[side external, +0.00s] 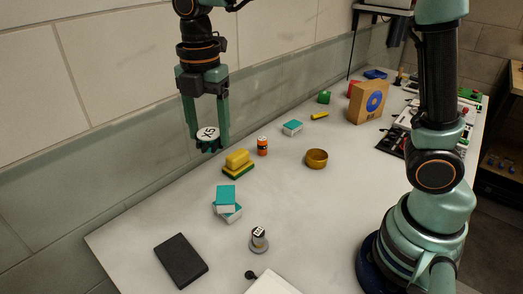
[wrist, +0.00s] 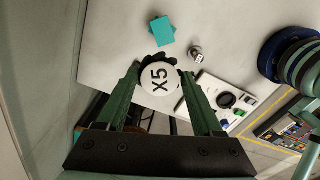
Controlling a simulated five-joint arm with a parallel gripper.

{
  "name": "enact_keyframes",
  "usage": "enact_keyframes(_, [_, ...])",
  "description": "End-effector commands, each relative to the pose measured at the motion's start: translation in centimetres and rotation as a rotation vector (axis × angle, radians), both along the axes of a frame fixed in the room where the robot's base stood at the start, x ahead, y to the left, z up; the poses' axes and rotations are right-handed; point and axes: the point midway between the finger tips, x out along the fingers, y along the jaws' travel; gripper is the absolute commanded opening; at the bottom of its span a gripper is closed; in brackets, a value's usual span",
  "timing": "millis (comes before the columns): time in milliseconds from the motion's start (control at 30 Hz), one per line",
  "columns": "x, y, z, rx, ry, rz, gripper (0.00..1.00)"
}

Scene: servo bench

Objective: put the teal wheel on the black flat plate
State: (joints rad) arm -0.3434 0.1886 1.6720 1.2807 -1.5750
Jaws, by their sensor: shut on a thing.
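The teal wheel (side external: 208,136) has a dark toothed rim and a white face marked X5. My gripper (side external: 209,142) is shut on it and holds it in the air above the back-left part of the bench. In the wrist view the wheel (wrist: 157,79) sits between the fingertips of my gripper (wrist: 160,80), its white face toward the camera. The black flat plate (side external: 181,260) lies flat on the bench at the front left in the side view, bare on top. It is lower in that picture than the wheel and well apart from it. I cannot make out the plate in the wrist view.
Teal-and-white boxes (side external: 226,200) lie stacked behind the plate. A small labelled cylinder (side external: 258,238) stands on a grey disc. A yellow-and-green block stack (side external: 238,163), an orange can (side external: 262,146) and a brown bowl (side external: 316,158) stand farther back.

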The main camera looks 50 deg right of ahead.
Motion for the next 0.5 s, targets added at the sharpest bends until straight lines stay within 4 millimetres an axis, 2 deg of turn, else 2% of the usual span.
enact_keyframes(33, [0.1, 2.7, -0.1, 0.000, 0.001, 0.058, 0.13])
enact_keyframes(200, [-0.5, 9.1, -0.2, 0.000, 0.001, 0.193, 0.13])
enact_keyframes(333, [-1.1, 11.9, -0.2, 0.000, 0.001, 0.252, 0.13])
enact_keyframes(500, [-1.5, 13.3, -1.1, -0.001, 0.003, 0.280, 0.13])
